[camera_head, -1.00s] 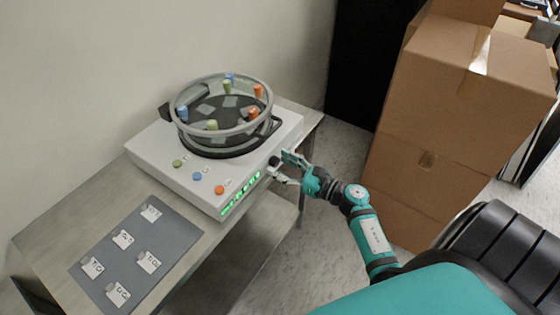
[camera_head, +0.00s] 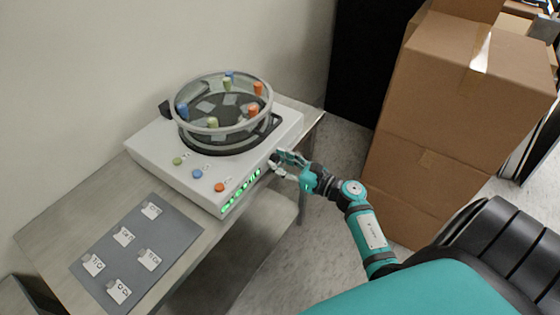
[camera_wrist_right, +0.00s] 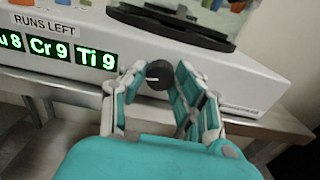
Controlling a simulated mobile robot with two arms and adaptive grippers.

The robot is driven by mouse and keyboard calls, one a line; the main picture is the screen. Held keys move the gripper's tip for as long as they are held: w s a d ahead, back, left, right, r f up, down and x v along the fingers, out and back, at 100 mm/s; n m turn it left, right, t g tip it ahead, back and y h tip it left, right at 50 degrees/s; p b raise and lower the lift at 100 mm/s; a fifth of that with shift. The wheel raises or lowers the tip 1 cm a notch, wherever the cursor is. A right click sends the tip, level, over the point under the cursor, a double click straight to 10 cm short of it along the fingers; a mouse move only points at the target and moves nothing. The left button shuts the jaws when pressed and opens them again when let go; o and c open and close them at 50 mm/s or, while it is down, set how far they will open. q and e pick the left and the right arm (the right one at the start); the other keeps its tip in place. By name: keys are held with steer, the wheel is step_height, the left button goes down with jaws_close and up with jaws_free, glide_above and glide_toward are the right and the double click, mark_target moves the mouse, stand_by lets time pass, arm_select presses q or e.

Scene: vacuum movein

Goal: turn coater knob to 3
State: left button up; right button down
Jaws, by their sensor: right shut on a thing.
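The coater (camera_head: 150,147) is a white box with a round glass chamber (camera_head: 222,112) on top, standing on a grey table. Its dark round knob (camera_wrist_right: 160,75) is on the front face, right of the green display (camera_wrist_right: 58,50), with a pale pointer line across it. My right gripper (camera_head: 277,165) is at the knob, and in the right wrist view its fingers (camera_wrist_right: 160,82) sit either side of the knob, shut on it. The knob's number marks cannot be read. My left gripper is not in view.
A grey mat (camera_head: 135,254) with several labelled samples lies on the table (camera_head: 60,205) at front left. Green, blue and orange buttons (camera_head: 219,188) sit on the coater's top. Stacked cardboard boxes (camera_head: 455,110) stand at the right. Open floor (camera_head: 330,225) lies around my right arm.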

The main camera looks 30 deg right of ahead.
steer(key=shift+m, duration=0.3)
steer(key=m, duration=0.3)
steer(key=shift+m+p, duration=0.4)
steer(key=m, duration=0.3)
steer(key=shift+r+m+p, duration=0.1)
steer(key=shift+m+p, duration=0.2)
steer(key=shift+p, duration=0.1)
steer(key=m+p, duration=0.1)
steer(key=m, duration=0.2)
steer(key=shift+m, duration=0.3)
steer(key=shift+m+p, duration=0.55)
steer(key=shift+m, duration=1.55)
steer(key=c, duration=1)
jaws_free()
steer(key=shift+s+d, duration=0.1)
